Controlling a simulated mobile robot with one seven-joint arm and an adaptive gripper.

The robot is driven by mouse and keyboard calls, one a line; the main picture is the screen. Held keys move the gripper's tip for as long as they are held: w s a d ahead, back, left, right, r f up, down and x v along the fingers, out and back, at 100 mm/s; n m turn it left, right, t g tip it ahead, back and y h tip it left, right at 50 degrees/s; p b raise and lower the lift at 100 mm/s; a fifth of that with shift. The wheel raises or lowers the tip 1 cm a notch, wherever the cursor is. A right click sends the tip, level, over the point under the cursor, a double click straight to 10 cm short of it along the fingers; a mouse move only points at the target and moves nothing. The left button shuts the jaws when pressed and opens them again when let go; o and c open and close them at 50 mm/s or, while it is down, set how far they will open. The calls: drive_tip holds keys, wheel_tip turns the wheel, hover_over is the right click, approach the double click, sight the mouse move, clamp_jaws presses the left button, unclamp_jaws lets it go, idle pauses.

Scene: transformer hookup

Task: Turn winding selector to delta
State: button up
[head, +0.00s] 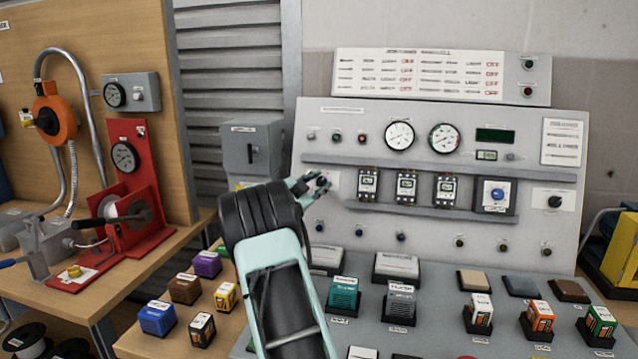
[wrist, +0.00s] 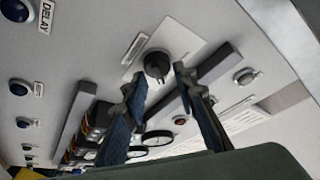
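A black rotary knob (wrist: 157,65) on a pale plate sits on the sloped grey panel in the wrist view, apparently the winding selector. Its markings are too small to read. My gripper (wrist: 154,78) is open, with one dark finger on each side of the knob in the picture. I see no clear contact, and the gap to the knob is hard to judge. In the head view my gripper (head: 312,184) is at the panel's left part, by a white plate (head: 334,184). It largely hides the knob there.
Breakers (head: 406,186) stand on a ledge to the right, below round gauges (head: 400,135). Another black knob (head: 555,202) is at the panel's far right. A grey box (head: 250,150) stands left of the panel. Several coloured blocks (head: 157,318) lie on the bench below.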

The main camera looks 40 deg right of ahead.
drive_tip(key=shift+o, duration=1.2)
drive_tip(key=v, duration=1.2)
